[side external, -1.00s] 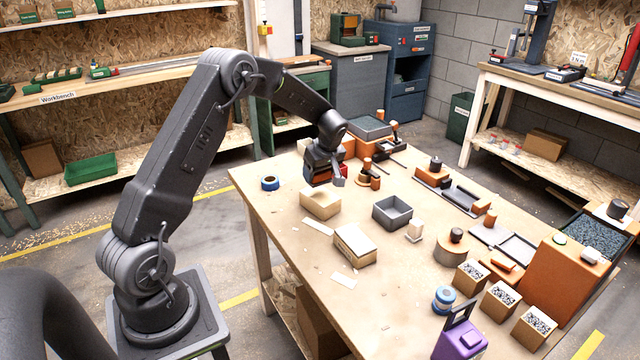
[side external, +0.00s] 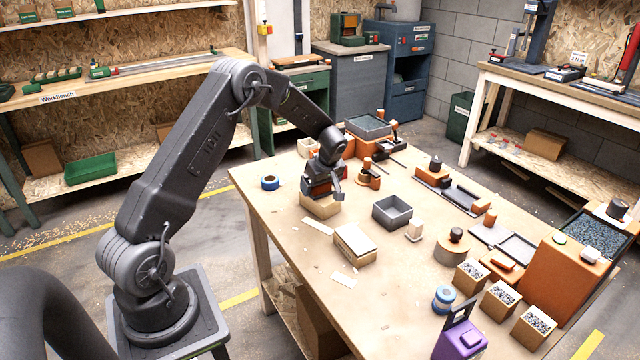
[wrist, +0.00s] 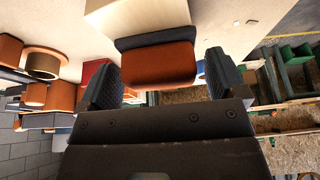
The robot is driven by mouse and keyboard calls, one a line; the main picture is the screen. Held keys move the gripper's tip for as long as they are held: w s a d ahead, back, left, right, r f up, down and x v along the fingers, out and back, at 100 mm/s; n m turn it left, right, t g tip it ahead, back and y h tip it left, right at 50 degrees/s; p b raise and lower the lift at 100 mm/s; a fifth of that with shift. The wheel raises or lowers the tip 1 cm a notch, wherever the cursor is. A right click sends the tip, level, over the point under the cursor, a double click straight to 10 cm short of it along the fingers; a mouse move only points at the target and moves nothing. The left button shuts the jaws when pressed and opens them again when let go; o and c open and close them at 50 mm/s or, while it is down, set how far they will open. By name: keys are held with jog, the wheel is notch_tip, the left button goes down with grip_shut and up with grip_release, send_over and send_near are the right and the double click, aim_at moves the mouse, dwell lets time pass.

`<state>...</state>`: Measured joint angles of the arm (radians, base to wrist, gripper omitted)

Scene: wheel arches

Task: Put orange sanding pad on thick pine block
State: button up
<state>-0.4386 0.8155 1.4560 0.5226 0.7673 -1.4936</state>
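The orange sanding pad (wrist: 158,65) has a dark backing layer and sits between the two fingers of my gripper (wrist: 163,75) in the wrist view. A thin gap shows at its right edge. In the side external view my gripper (side external: 322,187) holds the pad low over the thick pine block (side external: 320,208). The pad looks level and at or just above the block's top; contact is hard to judge. The block also shows beyond the pad in the wrist view (wrist: 130,20). My gripper hides much of the pad in the side view.
A blue tape roll (side external: 270,183) lies left of the block. A second pale block (side external: 355,244) and a grey tray (side external: 392,212) stand to the right. An orange-and-dark tool (side external: 369,178) stands close behind on the right. Thin wood strips lie on the table in front.

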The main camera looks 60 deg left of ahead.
jog(key=s+d+r+m+t, duration=0.1)
jog(key=s+d+r+m, duration=0.15)
jog(key=d+r, duration=0.6)
jog(key=s+d+r+m+t, duration=0.1)
jog(key=s+d+r+m, duration=0.3)
jog(key=r, duration=0.7)
jog(key=s+d+r+m+t+h, duration=0.1)
jog(key=s+d+m, duration=0.2)
jog(key=s+d, duration=0.2)
jog(key=s+d+r+m+t+h, duration=0.1)
jog(key=s+d+m+h, duration=0.1)
jog(key=s+d+m, duration=0.2)
jog(key=s+d+r+m+t+h, duration=0.1)
jog(key=s+d+r+m, duration=0.1)
jog(key=s+d+m, duration=0.2)
jog(key=shift+s+d+m+t, duration=0.1)
jog(key=shift+s+d, duration=0.45)
jog(key=shift+s, duration=0.65)
jog(key=shift+s+d+m+t, duration=0.1)
jog(key=shift+s+d, duration=0.5)
jog(key=shift+s, duration=0.6)
jog(key=shift+s+d+m+t, duration=0.1)
jog(key=shift+s+d, duration=0.45)
jog(key=shift+s, duration=0.65)
